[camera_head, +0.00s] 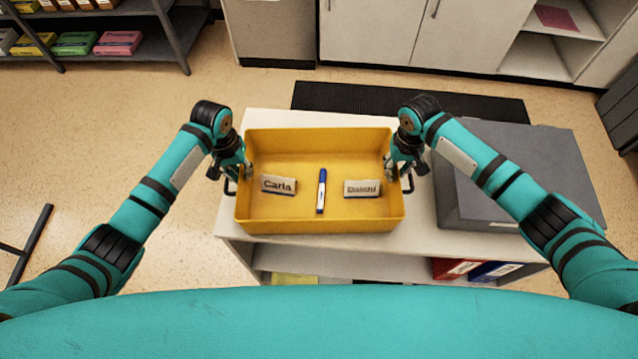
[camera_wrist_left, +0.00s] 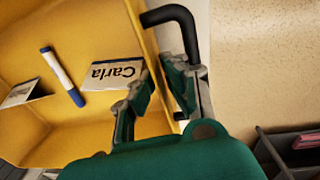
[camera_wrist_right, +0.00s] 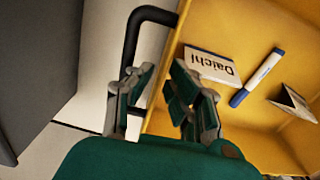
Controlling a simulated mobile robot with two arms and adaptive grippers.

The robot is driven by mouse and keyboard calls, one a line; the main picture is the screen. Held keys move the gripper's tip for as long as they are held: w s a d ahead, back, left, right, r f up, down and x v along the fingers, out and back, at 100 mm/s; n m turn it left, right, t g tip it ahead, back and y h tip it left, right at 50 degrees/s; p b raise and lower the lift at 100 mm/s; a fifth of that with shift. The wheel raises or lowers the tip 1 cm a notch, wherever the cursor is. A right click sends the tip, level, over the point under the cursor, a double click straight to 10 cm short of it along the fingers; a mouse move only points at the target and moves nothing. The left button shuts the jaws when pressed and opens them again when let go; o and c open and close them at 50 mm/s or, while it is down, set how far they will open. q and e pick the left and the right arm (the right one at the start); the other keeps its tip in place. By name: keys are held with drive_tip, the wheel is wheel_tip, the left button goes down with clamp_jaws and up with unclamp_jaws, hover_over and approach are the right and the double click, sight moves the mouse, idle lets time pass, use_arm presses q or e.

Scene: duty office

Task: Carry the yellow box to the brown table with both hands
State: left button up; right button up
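The yellow box (camera_head: 320,226) is an open tray on a white cabinet top (camera_head: 270,120). Inside lie a "Carla" name tag (camera_head: 278,184), a blue-capped marker (camera_head: 321,190) and a "Daichi" name tag (camera_head: 361,188). A black handle sticks out on each short side. My left gripper (camera_head: 241,170) is at the left wall; in the left wrist view its spread fingers straddle the wall beside the handle (camera_wrist_left: 172,14). My right gripper (camera_head: 399,168) is at the right wall, fingers likewise spread around it near the handle (camera_wrist_right: 150,13). No brown table is in view.
A grey case (camera_head: 540,170) stands close to the box's right on the same top. Red and blue binders (camera_head: 455,268) sit on the shelf below. A dark floor mat (camera_head: 340,96) and white cupboards (camera_head: 370,35) lie beyond. Floor is open at left.

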use_arm(q)
clamp_jaws()
use_arm(e)
clamp_jaws()
use_arm(q)
drive_tip(key=shift+r, duration=0.1)
use_arm(e)
drive_tip(key=shift+r, duration=0.1)
